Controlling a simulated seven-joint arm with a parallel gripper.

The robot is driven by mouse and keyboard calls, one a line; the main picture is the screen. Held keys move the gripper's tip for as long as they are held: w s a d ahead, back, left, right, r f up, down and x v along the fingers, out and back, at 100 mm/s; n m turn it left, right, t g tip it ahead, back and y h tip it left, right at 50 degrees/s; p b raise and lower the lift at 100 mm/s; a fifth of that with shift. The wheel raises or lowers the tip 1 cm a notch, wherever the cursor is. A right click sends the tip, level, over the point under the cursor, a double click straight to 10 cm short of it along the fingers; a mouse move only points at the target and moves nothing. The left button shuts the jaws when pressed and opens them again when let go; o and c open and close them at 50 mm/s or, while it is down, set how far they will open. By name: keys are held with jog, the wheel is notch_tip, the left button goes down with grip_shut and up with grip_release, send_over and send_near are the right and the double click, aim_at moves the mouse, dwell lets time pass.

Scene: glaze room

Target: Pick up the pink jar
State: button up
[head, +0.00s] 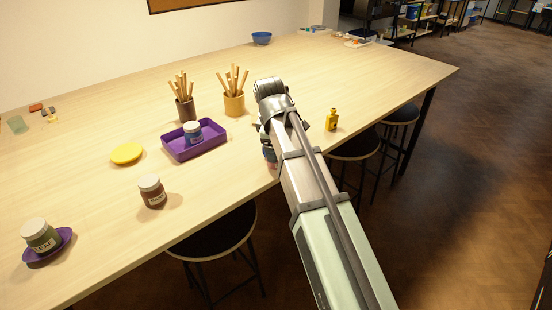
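A small piece of a jar, with pinkish and bluish-grey parts (269,157), shows at the left edge of my arm, near the table's front edge. Most of it is hidden behind the arm, so I cannot be sure it is the pink jar. No other jar in view is clearly pink. My gripper is at the far end of the arm, around the dark wrist (272,95), over the table. Its fingers are hidden by the wrist and arm, so I cannot see whether they are open or touch the jar.
A reddish-brown jar (152,191) stands left on the table (95,195). A green jar sits on a purple dish (64,237). A purple tray (213,143) holds a blue jar. Two tool pots (234,104) stand behind it. A yellow bottle (332,120) is right of my arm.

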jog(key=shift+x, duration=2.7)
jog(key=shift+a, duration=0.15)
jog(key=c, duration=1.1)
notch_tip(320, 180, up, 9)
jog(key=w+r+g, duration=0.2)
jog(key=w+g, duration=0.1)
jog(key=w, duration=0.4)
jog(key=shift+y, duration=0.3)
jog(key=shift+s+f, duration=0.1)
jog(key=shift+f, duration=4.75)
